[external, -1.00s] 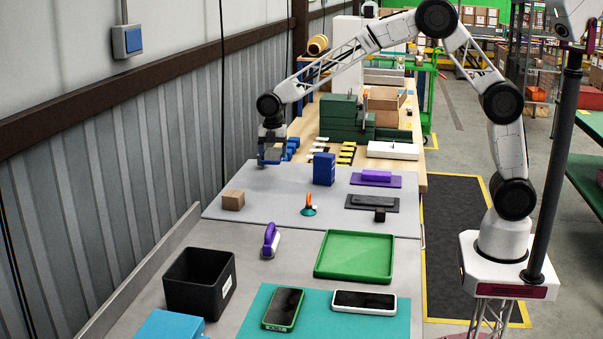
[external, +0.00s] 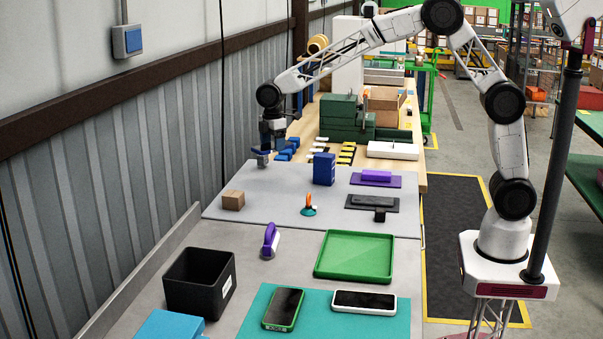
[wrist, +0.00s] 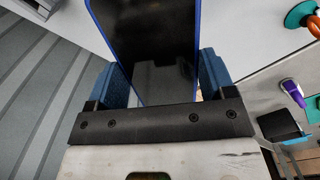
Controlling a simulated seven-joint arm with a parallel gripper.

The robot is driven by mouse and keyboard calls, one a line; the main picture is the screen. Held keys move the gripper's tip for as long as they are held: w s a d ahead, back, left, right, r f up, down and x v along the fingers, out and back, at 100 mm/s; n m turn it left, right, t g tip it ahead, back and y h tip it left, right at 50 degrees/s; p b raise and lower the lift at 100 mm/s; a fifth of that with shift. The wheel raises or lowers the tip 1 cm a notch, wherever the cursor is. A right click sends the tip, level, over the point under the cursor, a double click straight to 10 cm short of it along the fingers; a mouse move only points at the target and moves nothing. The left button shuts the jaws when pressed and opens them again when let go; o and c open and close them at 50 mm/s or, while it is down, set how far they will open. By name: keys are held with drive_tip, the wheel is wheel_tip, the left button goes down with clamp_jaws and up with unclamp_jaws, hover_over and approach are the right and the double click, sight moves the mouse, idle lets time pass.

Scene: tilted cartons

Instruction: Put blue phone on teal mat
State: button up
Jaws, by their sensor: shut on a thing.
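My gripper (external: 272,147) is at the far left end of the grey work surface, above its back edge. In the wrist view its blue fingers (wrist: 163,75) are shut on the blue phone (wrist: 150,35). The phone has a dark screen facing the camera and a thin blue rim; its far end is cut off by the frame. In the external view the phone is small and mostly hard to make out at the gripper. The teal mat (external: 330,326) lies at the front. A green phone (external: 283,309) and a white phone (external: 364,302) lie on it.
A black bin (external: 199,283) stands left of the mat, and a green tray (external: 355,256) lies behind it. A purple-handled item (external: 270,241), a brown box (external: 233,200), an orange-teal item (external: 309,206) and an upright blue box (external: 324,169) stand between. The corrugated wall is close on the left.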

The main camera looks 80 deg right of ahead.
sight(360, 334)
drive_tip(key=shift+a+r+m, duration=0.45)
drive_tip(key=shift+r+m, duration=0.05)
drive_tip(key=shift+m, duration=0.5)
drive_tip(key=shift+s+a+r+m, duration=0.15)
drive_tip(key=shift+a+r+m, duration=0.2)
drive_tip(key=shift+a+m, duration=0.4)
drive_tip(key=s+a+f+n, duration=0.1)
drive_tip(key=s+a+n, duration=0.35)
drive_tip(key=a, duration=0.75)
drive_tip(key=s+a+f+n, duration=0.1)
drive_tip(key=s+a+n, duration=0.35)
drive_tip(key=a, duration=0.85)
drive_tip(key=s+a+f+n, duration=0.2)
drive_tip(key=s+a, duration=0.5)
drive_tip(key=a, duration=0.5)
drive_tip(key=s+a+f+n, duration=0.2)
drive_tip(key=s+a+n, duration=0.4)
drive_tip(key=s, duration=0.4)
drive_tip(key=s+a+f+n, duration=0.2)
drive_tip(key=s+a+n, duration=0.4)
drive_tip(key=s+a, duration=0.3)
drive_tip(key=s+a+f+n, duration=0.1)
drive_tip(key=s+a+n, duration=0.5)
drive_tip(key=s, duration=0.6)
drive_tip(key=shift+s+a+f, duration=0.1)
drive_tip(key=shift+a+f, duration=0.1)
drive_tip(key=shift+a, duration=0.35)
drive_tip(key=shift+a+f, duration=0.2)
drive_tip(key=shift+a, duration=0.3)
drive_tip(key=shift+a, duration=0.1)
